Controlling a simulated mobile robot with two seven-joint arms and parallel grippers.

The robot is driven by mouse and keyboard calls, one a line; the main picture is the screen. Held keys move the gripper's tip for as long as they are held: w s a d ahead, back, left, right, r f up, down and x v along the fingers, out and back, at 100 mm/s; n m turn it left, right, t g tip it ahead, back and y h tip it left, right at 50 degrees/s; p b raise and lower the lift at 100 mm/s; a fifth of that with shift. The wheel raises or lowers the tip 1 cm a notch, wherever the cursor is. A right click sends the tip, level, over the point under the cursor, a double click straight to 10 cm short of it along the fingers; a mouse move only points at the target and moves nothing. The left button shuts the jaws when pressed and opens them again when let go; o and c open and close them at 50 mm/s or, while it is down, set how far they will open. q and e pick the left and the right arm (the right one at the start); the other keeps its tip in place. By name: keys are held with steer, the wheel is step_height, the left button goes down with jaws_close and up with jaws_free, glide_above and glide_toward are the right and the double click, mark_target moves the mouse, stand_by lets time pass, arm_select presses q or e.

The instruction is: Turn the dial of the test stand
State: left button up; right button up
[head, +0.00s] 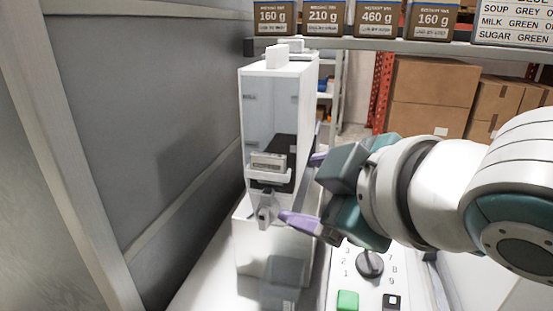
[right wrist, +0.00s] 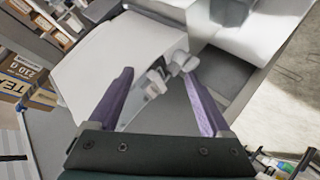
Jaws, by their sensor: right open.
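A dark round dial (head: 370,263) with a raised grip sits on a white panel (head: 337,276) printed with numbers, at the bottom right of the head view. My right gripper (head: 300,187) is open, its purple fingers pointing left, above and left of the dial. The fingers are beside the lower front of a white dispenser (head: 306,100), near its spout (head: 264,211). In the right wrist view the open fingers (right wrist: 157,75) have small light grey fittings (right wrist: 158,82) between and beyond them. Contact cannot be told. My left gripper is not in view.
A green button (head: 347,300) and a black switch (head: 391,302) lie below the dial. A shelf rail with weight labels (head: 323,18) crosses the top. A grey wall panel (head: 180,120) stands close on the left. Cardboard boxes (head: 430,95) are behind.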

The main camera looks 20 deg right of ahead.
step_height(320, 180, down, 3)
steer(key=d+n+g+p, duration=0.2)
steer(key=d+n+g, duration=0.1)
steer(key=g, duration=0.1)
steer(key=n+g+h, duration=0.2)
steer(key=g, duration=0.3)
glide_toward(373, 257)
steer(key=x, duration=0.8)
steer(key=shift+f+b, duration=0.3)
steer(key=shift+b, duration=0.1)
steer(key=c, duration=0.9)
jaws_close()
